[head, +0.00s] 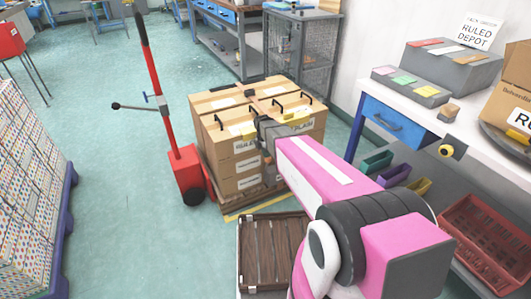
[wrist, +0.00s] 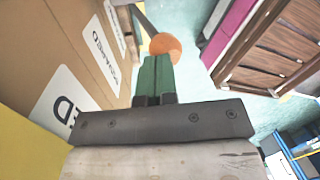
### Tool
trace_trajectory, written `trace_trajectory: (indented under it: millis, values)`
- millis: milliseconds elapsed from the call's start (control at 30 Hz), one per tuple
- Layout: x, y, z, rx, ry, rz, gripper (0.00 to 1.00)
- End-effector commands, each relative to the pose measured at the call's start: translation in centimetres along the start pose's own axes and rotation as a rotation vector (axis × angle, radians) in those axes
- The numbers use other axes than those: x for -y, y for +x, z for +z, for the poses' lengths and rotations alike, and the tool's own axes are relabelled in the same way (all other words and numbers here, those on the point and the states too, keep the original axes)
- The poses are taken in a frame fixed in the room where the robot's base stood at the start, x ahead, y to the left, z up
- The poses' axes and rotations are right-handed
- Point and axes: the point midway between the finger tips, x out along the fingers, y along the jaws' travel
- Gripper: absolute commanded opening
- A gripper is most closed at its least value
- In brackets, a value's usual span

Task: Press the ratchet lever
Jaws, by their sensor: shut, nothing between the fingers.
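In the wrist view, a dark grey lever arm (wrist: 142,22) ends in a round orange knob (wrist: 166,46), beside the carton face. My gripper (wrist: 157,60) has its green fingers together with nothing between them. The fingertips meet the knob's lower edge in the picture; I cannot tell whether they touch it. In the head view, my pink arm reaches to the front of the strapped carton stack (head: 228,150), and my wrist hides most of the lever area. A brown strap (head: 250,92) runs over the top of the stack.
A red pallet jack (head: 188,172) with a tall handle stands left of the stack. A brown slatted crate (head: 270,255) stands in front. A workbench (head: 372,100) with blue drawer is on the right.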

Motion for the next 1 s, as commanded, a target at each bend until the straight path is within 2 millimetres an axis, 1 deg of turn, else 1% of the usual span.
trace_trajectory:
  millis: [267,467,700,1000]
  values:
    - [1.4,0.3,-0.2,0.004,0.005,0.053,0.00]
    - [3.6,0.9,-0.5,0.012,0.010,0.138,0.00]
    - [6.9,2.7,-0.9,0.026,0.023,0.304,0.00]
    - [9.8,5.4,-1.3,0.043,0.036,0.489,0.00]
